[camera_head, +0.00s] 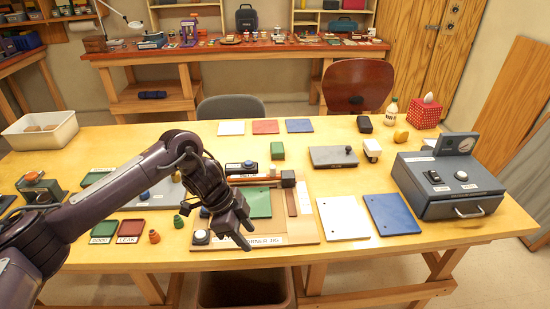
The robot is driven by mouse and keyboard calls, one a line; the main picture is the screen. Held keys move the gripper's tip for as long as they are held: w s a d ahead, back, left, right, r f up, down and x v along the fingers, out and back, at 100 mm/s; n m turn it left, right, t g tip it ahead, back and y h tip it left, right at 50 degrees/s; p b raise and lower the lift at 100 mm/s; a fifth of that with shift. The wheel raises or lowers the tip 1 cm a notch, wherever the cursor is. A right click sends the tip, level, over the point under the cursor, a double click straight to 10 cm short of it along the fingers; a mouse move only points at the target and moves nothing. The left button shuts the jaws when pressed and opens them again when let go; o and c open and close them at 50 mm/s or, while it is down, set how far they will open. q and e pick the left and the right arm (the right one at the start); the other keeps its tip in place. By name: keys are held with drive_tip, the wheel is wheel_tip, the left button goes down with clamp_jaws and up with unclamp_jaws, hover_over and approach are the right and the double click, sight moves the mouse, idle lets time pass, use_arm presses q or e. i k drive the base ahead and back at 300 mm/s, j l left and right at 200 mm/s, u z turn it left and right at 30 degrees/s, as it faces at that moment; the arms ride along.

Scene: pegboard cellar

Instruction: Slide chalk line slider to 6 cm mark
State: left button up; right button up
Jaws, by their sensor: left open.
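My left gripper (240,228) reaches in from the left and is open and empty, above the front of the wooden jig board (305,228) labelled as a corner jig. It hides part of that board and the green plate (257,203) on it. No part is clearly marked as the chalk line slider, and I cannot read a 6 cm mark. A grey flat device with a dark knob (333,157) lies behind the jig. A grey panel (150,196) with a blue knob lies left, partly behind my arm. My right gripper is not in view.
A grey-blue box (447,190) with knobs and a handle stands at right. White (343,218) and blue (391,216) plates lie beside the jig. Small green and red trays (131,230) lie front left. A white bin (40,131) stands back left.

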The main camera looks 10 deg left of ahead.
sight(287, 178)
drive_tip(key=i, duration=1.1)
